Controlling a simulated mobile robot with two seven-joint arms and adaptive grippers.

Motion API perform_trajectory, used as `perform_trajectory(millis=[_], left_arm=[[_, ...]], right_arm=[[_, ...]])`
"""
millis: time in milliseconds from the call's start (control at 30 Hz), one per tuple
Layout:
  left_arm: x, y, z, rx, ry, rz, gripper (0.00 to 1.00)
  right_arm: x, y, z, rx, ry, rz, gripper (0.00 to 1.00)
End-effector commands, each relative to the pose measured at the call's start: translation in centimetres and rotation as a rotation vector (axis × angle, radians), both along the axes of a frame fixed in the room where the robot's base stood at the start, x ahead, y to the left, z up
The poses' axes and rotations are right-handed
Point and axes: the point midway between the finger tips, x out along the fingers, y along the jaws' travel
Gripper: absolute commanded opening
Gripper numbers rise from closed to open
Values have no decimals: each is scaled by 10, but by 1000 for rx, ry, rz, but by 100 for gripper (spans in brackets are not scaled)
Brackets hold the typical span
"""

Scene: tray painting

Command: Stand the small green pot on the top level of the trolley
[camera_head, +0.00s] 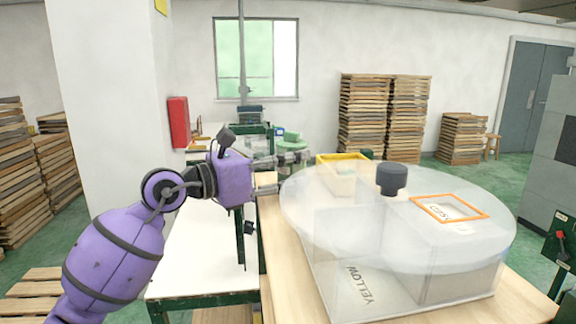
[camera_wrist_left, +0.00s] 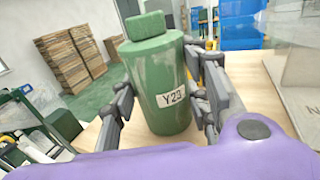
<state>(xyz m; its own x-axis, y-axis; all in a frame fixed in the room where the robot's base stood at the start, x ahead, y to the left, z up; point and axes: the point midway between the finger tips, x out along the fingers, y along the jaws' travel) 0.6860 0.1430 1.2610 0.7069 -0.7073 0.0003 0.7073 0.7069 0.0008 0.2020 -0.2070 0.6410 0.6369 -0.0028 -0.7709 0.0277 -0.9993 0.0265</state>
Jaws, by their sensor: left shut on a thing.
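The small green pot (camera_wrist_left: 158,85) with a green lid and a white label reading Y23 stands upright in the left wrist view. My left gripper (camera_wrist_left: 165,105) has its dark fingers on both sides of the pot and is shut on it. Wood shows behind and below the pot; I cannot tell whether its base touches anything. I cannot identify the trolley with certainty. My right gripper is not in view.
A clear round cover (camera_head: 320,205) with a dark knob (camera_head: 391,178) sits over compartments on a wooden table (camera_head: 280,285). A yellow-rimmed box (camera_head: 343,158) is behind it. A white-topped bench (camera_head: 195,265) stands at left. Frame stacks (camera_head: 365,115) line the back wall.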

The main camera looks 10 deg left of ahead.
Motion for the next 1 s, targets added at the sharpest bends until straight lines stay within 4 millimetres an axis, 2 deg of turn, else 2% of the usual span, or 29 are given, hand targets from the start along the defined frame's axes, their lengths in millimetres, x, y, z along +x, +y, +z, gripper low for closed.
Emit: perform_trajectory(millis=[233,267,400,767,867,1000], left_arm=[[0,0,-3,-1,-1,0,26],[0,0,-3,1,1,0,47],[0,0,-3,1,1,0,61],[0,0,3,1,-2,0,61],[-8,10,-3,2,4,2,61],[-28,30,-5,4,4,3,61]], right_arm=[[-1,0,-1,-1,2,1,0],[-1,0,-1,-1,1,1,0],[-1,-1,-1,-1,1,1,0],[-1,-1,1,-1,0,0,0],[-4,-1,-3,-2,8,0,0],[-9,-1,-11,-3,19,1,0]])
